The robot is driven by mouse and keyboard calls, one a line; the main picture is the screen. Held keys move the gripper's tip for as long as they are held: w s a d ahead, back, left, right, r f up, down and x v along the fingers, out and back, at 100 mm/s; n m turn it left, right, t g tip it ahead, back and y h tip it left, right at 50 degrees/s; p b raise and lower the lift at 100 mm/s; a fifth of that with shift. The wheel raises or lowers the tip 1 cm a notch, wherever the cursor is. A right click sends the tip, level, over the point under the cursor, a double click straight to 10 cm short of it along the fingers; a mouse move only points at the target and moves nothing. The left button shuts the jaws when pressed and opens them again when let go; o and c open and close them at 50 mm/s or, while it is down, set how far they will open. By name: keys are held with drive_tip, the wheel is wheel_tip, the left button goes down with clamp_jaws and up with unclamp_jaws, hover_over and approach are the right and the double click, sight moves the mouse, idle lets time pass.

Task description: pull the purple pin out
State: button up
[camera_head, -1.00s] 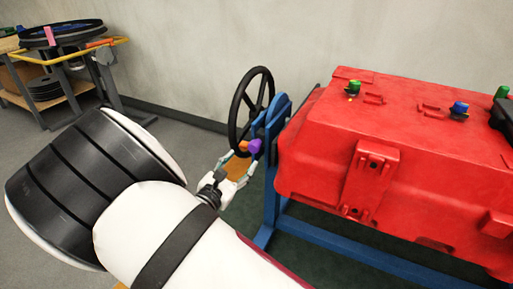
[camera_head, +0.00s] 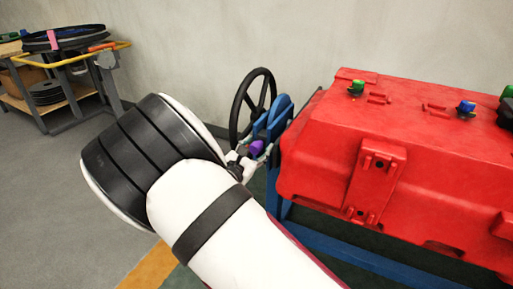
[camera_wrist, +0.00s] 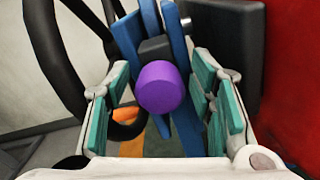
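The purple pin (camera_wrist: 160,88) has a round purple knob on a dark base, set on a blue frame (camera_wrist: 177,40). In the wrist view it lies between the two teal-padded fingers of my gripper (camera_wrist: 160,105). The fingers are spread apart, with gaps on both sides of the knob, so neither is seen touching it. In the head view the pin (camera_head: 257,147) shows beside my gripper (camera_head: 250,160), which is partly hidden by my arm.
A black handwheel (camera_head: 252,103) stands just behind and left of the pin. A large red tank (camera_head: 330,165) with green and blue knobs stands close on the right. A cart with black discs (camera_head: 50,92) is at the far left, by the wall.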

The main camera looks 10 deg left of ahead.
clamp_jaws()
drive_tip(key=p+v, duration=0.1)
drive_tip(key=v, duration=0.3)
drive_tip(key=shift+s+p, duration=0.15)
drive_tip(key=shift+p, duration=0.15)
drive_tip(key=shift+s+a+f, duration=0.1)
drive_tip(key=shift+f, duration=0.05)
drive_tip(key=shift+o, duration=1.4)
unclamp_jaws()
drive_tip(key=v, duration=1.2)
drive_tip(key=shift+s, duration=0.1)
